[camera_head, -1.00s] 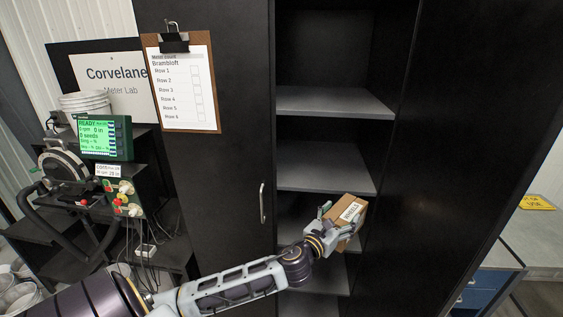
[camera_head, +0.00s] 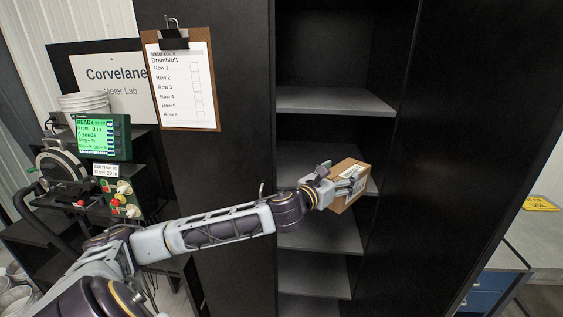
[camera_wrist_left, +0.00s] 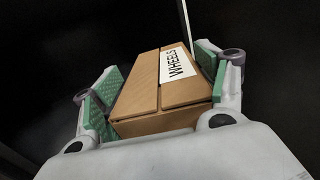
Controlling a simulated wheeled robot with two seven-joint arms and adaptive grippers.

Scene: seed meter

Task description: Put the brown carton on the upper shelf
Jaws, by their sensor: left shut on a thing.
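The brown carton (camera_head: 350,181) is in my left gripper (camera_head: 338,180), held in front of the open shelf unit at about the height of the second visible shelf. In the left wrist view the carton (camera_wrist_left: 160,92) sits between the green finger pads and bears a white label reading "WHEELS". My left gripper (camera_wrist_left: 158,95) is shut on it. The top visible shelf board (camera_head: 330,101) is bare and lies above the carton. The shelf board below it (camera_head: 300,160) is partly hidden behind the carton and gripper. My right gripper is not in view.
More shelves lie below, such as a lower board (camera_head: 320,235). A dark side panel (camera_head: 430,170) bounds the shelves on the right. A dark door (camera_head: 215,150) with a clipboard (camera_head: 182,80) stands left. A test stand with a green screen (camera_head: 100,136) is farther left.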

